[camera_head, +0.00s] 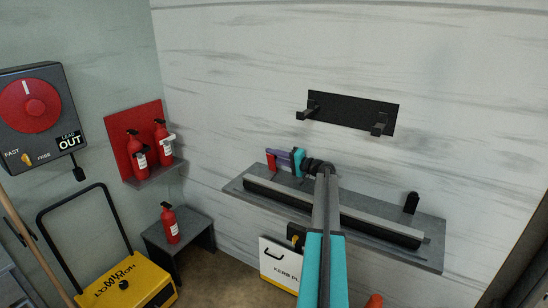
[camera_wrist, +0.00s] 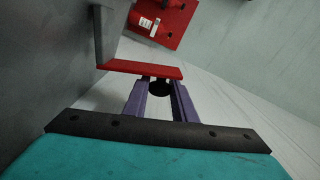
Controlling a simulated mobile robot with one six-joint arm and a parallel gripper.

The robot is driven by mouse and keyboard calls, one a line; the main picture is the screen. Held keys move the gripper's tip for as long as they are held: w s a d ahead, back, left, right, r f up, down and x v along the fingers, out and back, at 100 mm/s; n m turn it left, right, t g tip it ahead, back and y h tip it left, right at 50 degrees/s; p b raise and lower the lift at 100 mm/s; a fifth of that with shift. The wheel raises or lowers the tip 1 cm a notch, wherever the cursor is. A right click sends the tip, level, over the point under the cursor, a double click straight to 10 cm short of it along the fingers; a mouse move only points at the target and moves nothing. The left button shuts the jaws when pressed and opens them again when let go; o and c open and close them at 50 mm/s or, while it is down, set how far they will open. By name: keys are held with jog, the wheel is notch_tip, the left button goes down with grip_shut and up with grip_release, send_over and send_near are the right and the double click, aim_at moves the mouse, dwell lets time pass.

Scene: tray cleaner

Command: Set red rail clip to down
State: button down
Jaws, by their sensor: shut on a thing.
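The red rail clip (camera_head: 271,160) is at the left end of the grey wall shelf (camera_head: 236,186), just above its rear edge in the head view. In the wrist view the clip (camera_wrist: 140,69) is a flat red bar across my fingertips. My gripper (camera_head: 279,158) has purple fingers, which reach left to the clip. The fingers (camera_wrist: 160,82) also show in the wrist view, shut on the red rail clip. Its contact with the rail is partly hidden, and I cannot tell whether it is up or down.
A long dark bar (camera_head: 270,193) lies along the shelf. A black upright clip (camera_head: 411,203) stands at its right end. A black wall bracket (camera_head: 350,112) with two pegs is above. Red extinguishers (camera_head: 137,156) stand on a red-backed holder (camera_head: 120,125) at left.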

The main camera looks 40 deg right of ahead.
aim_at(274, 157)
jog(key=shift+a, duration=0.15)
jog(key=n+b, duration=0.1)
jog(key=b, duration=0.1)
jog(key=a+b, duration=0.1)
jog(key=b, duration=0.1)
jog(key=a+n+b, duration=0.1)
jog(key=b, duration=0.1)
jog(key=shift+s+a+r+n, duration=0.1)
jog(key=shift+s+r+n, duration=0.2)
jog(key=shift+r, duration=0.1)
jog(key=shift+a+r+b, duration=0.1)
jog(key=shift+r+b, duration=0.15)
jog(key=shift+b, duration=0.1)
jog(key=c, duration=1.5)
grip_release()
jog(key=shift+o, duration=0.2)
jog(key=shift+s, duration=0.1)
jog(key=b+v, duration=0.1)
jog(key=v, duration=1.2)
jog(key=shift+s+b, duration=0.3)
jog(key=shift+s, duration=0.05)
